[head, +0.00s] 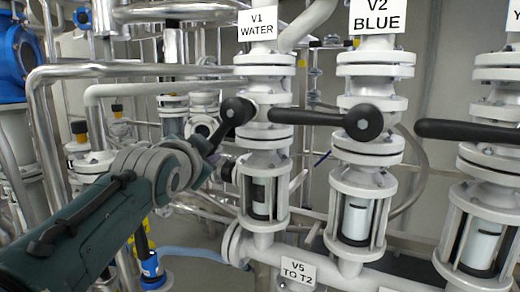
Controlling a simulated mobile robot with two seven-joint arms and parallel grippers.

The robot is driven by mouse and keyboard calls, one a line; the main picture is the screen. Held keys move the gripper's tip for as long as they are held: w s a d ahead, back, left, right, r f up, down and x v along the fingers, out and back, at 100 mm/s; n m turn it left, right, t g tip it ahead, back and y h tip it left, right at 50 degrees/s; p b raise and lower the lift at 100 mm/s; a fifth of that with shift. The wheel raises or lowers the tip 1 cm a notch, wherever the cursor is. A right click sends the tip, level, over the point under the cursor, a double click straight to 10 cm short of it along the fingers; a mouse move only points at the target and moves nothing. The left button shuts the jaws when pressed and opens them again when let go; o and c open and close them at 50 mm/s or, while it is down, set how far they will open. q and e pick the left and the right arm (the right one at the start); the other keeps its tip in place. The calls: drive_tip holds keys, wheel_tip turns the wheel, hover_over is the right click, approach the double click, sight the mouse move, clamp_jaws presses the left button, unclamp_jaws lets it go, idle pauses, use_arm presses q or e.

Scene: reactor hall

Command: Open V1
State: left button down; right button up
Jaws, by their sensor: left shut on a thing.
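The V1 valve (265,112) is a white flanged valve on a vertical pipe, under a sign (258,24) reading "V1 WATER". Its black handle (236,111) has a rounded end in front of the valve's left side, and a short part slants down and left from it. My left gripper (212,146) comes in from the lower left and is shut on this handle. The fingers are small and dark here, so the exact grip is hard to see. My right gripper is not in view.
The V2 valve (372,103), signed "V2 BLUE", stands to the right; its black lever (315,117) points left towards V1. Another black lever (465,131) is at the right edge. A "V5 TO T2" sign (298,271) hangs below. Pipes crowd the left side.

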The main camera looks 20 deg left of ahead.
use_arm(q)
drive_tip(key=shift+d+f, duration=0.1)
drive_tip(key=shift+f, duration=0.05)
drive_tip(key=c, duration=0.7)
unclamp_jaws()
drive_tip(key=shift+r, duration=0.2)
drive_tip(key=v, duration=1)
drive_tip(key=shift+p, duration=0.35)
